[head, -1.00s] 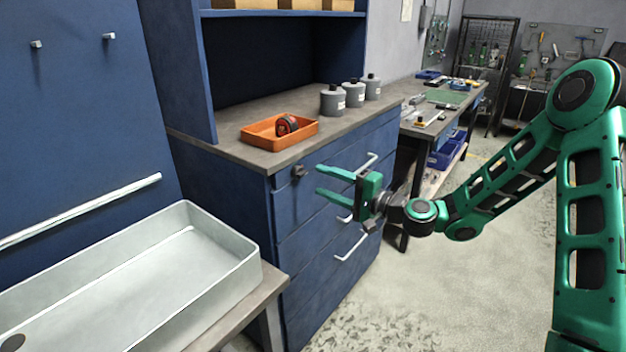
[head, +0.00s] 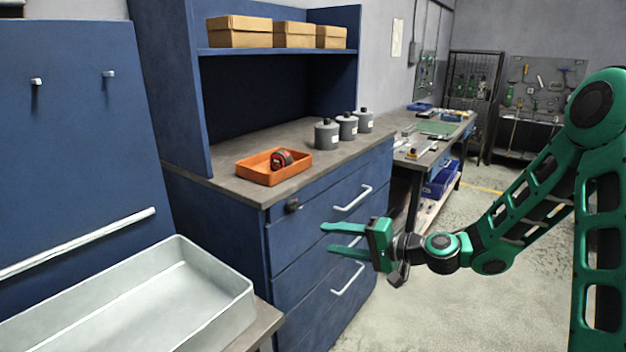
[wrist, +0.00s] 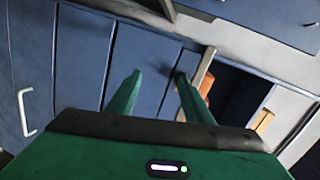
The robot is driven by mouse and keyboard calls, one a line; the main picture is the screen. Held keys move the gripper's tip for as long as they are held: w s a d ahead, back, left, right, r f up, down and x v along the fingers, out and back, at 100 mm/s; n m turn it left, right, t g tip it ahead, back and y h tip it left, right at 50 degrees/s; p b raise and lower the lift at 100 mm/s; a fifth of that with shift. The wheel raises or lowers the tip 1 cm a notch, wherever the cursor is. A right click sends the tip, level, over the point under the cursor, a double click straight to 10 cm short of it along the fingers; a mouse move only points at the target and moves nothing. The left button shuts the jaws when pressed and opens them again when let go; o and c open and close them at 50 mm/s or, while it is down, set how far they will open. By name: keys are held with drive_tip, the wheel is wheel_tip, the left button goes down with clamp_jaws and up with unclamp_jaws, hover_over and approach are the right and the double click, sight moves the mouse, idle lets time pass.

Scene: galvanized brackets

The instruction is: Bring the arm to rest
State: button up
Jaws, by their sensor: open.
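My gripper (head: 334,238) is green, open and empty. In the head view it is held in the air in front of the blue drawer cabinet (head: 285,240), with its fingers pointing left. In the wrist view, the two fingers of my gripper (wrist: 158,95) are spread apart with nothing between them. Blue drawer fronts and a white handle (wrist: 27,112) show beyond them.
An orange tray (head: 262,178) holding a red and black item (head: 281,159) sits on the cabinet top. Several grey bottles (head: 326,134) stand behind it. A pale sink-like tray (head: 215,300) is at lower left. The floor (head: 400,320) is clear.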

drive_tip(key=s+d+f+n+g+h, duration=0.25)
drive_tip(key=s+d+h, duration=0.25)
drive_tip(key=s+d, duration=0.4)
drive_tip(key=s+d+f+n+g+h, duration=0.1)
drive_tip(key=s+d+f+g+h, duration=0.15)
drive_tip(key=s+d+h, duration=0.65)
drive_tip(key=s+d+r+m+g, duration=0.1)
drive_tip(key=s+d+r+m, duration=0.1)
drive_tip(key=s+d, duration=0.5)
drive_tip(key=s+d+r+m+g+y, duration=0.1)
drive_tip(key=s+d+r+m+g, duration=0.1)
drive_tip(key=s+d+r, duration=0.3)
drive_tip(key=s+d+m, duration=0.1)
drive_tip(key=s+d, duration=0.2)
drive_tip(key=s, duration=0.4)
drive_tip(key=shift+s+r, duration=0.1)
